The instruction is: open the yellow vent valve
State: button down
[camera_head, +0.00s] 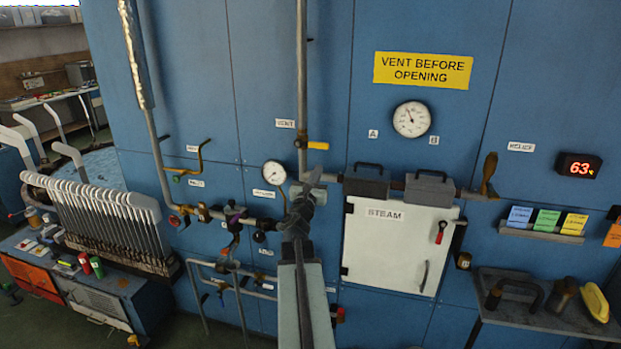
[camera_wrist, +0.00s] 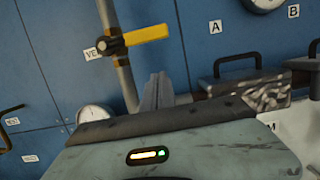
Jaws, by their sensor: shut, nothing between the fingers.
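The yellow vent valve handle (camera_head: 318,145) sticks out sideways to the right from a vertical pipe (camera_head: 302,80), beside a VENT label (camera_head: 285,123). It also shows in the wrist view as a yellow lever (camera_wrist: 146,35) on a dark valve body (camera_wrist: 110,44). The handle lies across the pipe, roughly level. My gripper (camera_head: 314,177) is shut and empty, a little below the handle in the head view. In the wrist view my fingers (camera_wrist: 157,90) point up, below the lever and right of the pipe, with a visible gap to it.
A pressure gauge (camera_head: 274,173) is left of my gripper. To the right are a white STEAM door (camera_head: 390,247) with two dark-handled blocks (camera_head: 366,182) above it. A larger gauge (camera_head: 411,119) sits under a yellow sign (camera_head: 423,70). A red-handled valve (camera_head: 441,232) is on the door's right.

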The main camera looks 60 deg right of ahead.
aim_at(312, 145)
jog(key=r+p, duration=0.1)
jog(key=d+r+p, duration=0.1)
jog(key=r, duration=0.1)
jog(key=r+p, duration=0.1)
jog(key=p, duration=0.1)
jog(key=shift+w+d+r, duration=0.25)
jog(key=shift+w, duration=0.15)
